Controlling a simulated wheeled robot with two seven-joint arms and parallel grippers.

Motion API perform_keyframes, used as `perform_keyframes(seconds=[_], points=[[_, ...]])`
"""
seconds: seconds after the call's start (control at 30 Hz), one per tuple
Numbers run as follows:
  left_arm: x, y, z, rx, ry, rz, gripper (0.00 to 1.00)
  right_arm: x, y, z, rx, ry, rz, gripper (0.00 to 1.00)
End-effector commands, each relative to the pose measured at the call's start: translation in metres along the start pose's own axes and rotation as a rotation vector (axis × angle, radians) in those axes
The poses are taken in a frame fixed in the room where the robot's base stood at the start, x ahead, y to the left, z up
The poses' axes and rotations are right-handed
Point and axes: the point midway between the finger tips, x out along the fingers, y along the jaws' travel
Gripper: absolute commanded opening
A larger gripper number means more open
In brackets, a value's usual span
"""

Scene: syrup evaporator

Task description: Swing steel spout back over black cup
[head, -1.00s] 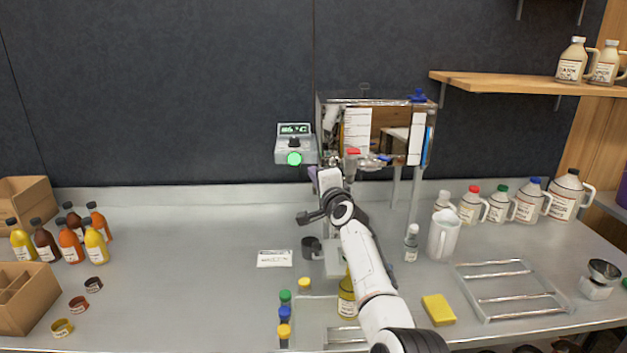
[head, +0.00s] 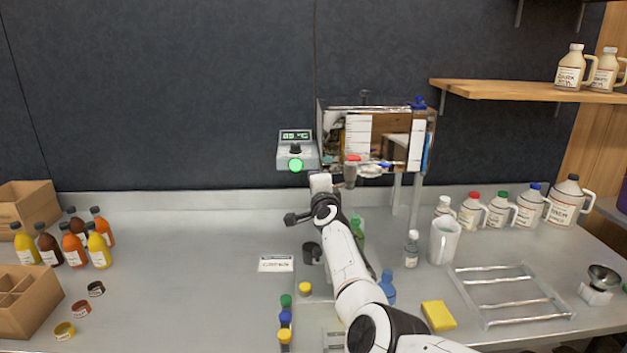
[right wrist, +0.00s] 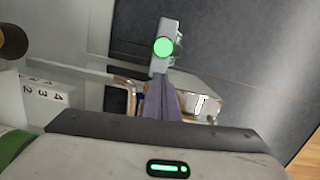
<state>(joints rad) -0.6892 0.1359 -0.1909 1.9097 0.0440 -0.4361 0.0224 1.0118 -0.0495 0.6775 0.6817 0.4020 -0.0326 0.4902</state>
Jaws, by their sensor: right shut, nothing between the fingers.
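The black cup (head: 309,252) stands on the bench, partly hidden behind my right arm. The evaporator (head: 392,140) stands on legs above the bench. A red valve handle (head: 353,158) and grey metal fittings (head: 350,176) sit at its front, to the right of and above the cup. I cannot clearly tell which part is the steel spout. My right gripper (right wrist: 163,85) is shut and empty, its fingers in front of the controller box (right wrist: 166,48) in the right wrist view. In the head view the hand is above the cup, left of the fittings; its fingertips are hidden.
The controller box (head: 297,152) with a green light is mounted left of the evaporator. A white pitcher (head: 443,242), a small bottle (head: 411,250) and a yellow sponge (head: 438,316) are right of my arm. Capped bottles (head: 286,318) stand at front. The left bench middle is clear.

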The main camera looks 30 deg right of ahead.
Motion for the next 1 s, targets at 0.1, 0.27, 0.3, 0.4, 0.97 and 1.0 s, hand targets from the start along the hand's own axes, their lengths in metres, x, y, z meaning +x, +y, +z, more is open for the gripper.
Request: perform_keyframes(seconds=[0.1, 0.27, 0.3, 0.4, 0.97, 1.0], points=[[0.001, 0.0, -0.002, 0.0, 0.003, 0.0, 0.0, 0.0, 0.0, 0.0, 0.0, 0.0, 0.0, 0.0], [0.001, -0.001, -0.004, 0.001, 0.007, -0.001, 0.0, 0.0, 0.0, 0.0, 0.0, 0.0, 0.0, 0.0], [0.002, -0.001, -0.004, 0.001, 0.007, -0.001, 0.0, 0.0, 0.0, 0.0, 0.0, 0.0, 0.0, 0.0], [0.002, -0.001, -0.004, 0.001, 0.007, -0.001, 0.0, 0.0, 0.0, 0.0, 0.0, 0.0, 0.0, 0.0], [-0.005, 0.0, -0.009, 0.0, 0.004, -0.001, 0.0, -0.011, -0.002, 0.001, 0.002, -0.001, 0.0, 0.0], [-0.008, 0.0, -0.011, 0.0, 0.003, -0.001, 0.0, -0.015, -0.002, 0.001, 0.001, -0.001, 0.0, 0.0]])
